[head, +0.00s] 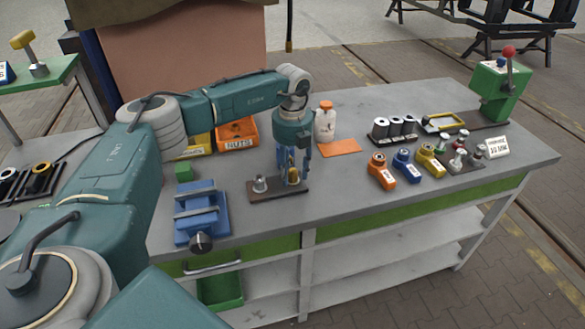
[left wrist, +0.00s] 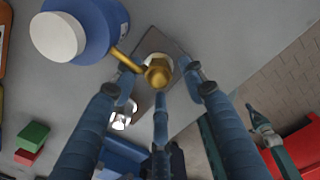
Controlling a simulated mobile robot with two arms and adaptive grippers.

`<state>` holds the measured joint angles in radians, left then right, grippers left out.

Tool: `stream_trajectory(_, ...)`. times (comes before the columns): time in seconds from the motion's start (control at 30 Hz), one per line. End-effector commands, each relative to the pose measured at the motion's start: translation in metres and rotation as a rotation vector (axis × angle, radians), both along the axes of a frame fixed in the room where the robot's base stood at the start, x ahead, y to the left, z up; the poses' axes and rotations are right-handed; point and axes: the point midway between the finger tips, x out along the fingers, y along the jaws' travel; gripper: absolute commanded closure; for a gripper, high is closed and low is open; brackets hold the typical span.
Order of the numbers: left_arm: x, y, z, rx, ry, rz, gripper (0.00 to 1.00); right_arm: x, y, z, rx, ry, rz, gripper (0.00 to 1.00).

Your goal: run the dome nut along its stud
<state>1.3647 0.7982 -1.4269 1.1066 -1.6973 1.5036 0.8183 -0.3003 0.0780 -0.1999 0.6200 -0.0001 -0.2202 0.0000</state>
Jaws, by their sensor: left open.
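The brass dome nut (head: 293,176) is at the right end of a dark brown plate on the bench. In the left wrist view the dome nut (left wrist: 158,72) shows its hexagon and rounded top, between my fingertips. My left gripper (head: 291,168) points down over it, open, with its blue fingers around the nut. I cannot tell whether any finger touches it. The wrist view also shows the open left gripper (left wrist: 160,88). The stud under the nut is hidden. A silver fitting (head: 260,184) stands at the plate's left end. My right gripper is not in view.
A blue vise (head: 202,213) stands left of the plate, with a green block (head: 183,172) behind it. An orange bin (head: 237,133) and white bottle (head: 325,122) are behind. Bench front before the plate is clear.

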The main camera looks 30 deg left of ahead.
Motion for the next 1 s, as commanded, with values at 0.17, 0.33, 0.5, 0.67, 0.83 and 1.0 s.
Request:
stream_trajectory(0.17,0.0000,-0.0001,-0.0028,0.000,0.000,-0.001,0.58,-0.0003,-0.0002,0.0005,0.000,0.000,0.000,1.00)
stream_trajectory(0.33,0.0001,-0.0003,-0.0027,0.000,0.000,-0.001,0.66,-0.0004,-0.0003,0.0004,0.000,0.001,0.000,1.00)
stream_trajectory(0.5,-0.0001,-0.0007,-0.0025,-0.001,0.000,-0.001,1.00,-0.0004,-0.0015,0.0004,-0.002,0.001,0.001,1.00)
stream_trajectory(0.67,-0.0005,-0.0012,-0.0027,-0.002,0.002,-0.002,1.00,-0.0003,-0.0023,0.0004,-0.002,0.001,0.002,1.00)
stream_trajectory(0.83,-0.0010,-0.0017,-0.0031,-0.002,0.003,-0.004,1.00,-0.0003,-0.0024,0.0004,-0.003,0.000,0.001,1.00)
stream_trajectory(1.0,-0.0014,-0.0022,-0.0036,-0.004,0.005,-0.029,1.00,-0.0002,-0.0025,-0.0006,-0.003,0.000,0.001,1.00)
